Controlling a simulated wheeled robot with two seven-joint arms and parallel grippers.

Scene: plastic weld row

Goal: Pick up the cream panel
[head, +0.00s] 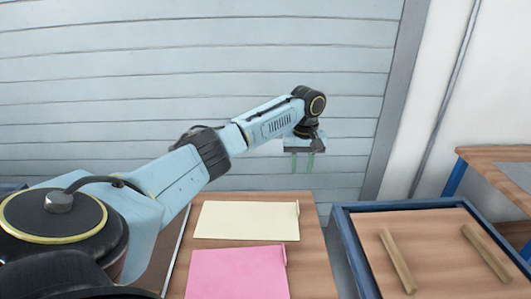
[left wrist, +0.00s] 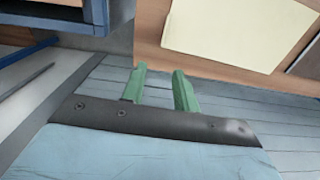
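The cream panel (head: 247,221) lies flat on a wooden table, behind the pink panel, with a small raised lip at its right end. It also shows at the top of the left wrist view (left wrist: 238,32). My left gripper (head: 302,162) hangs above and beyond the table's far edge, fingers pointing down, apart from the panel. In the left wrist view its two green fingers (left wrist: 160,88) stand apart with nothing between them. My right gripper is in neither view.
A pink panel (head: 238,273) lies in front of the cream one on the wooden table (head: 308,241). To the right stands a blue-rimmed tray (head: 352,243) holding two wooden strips (head: 398,262). Another table (head: 490,153) is at the far right. A grey slatted wall (head: 200,60) stands behind.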

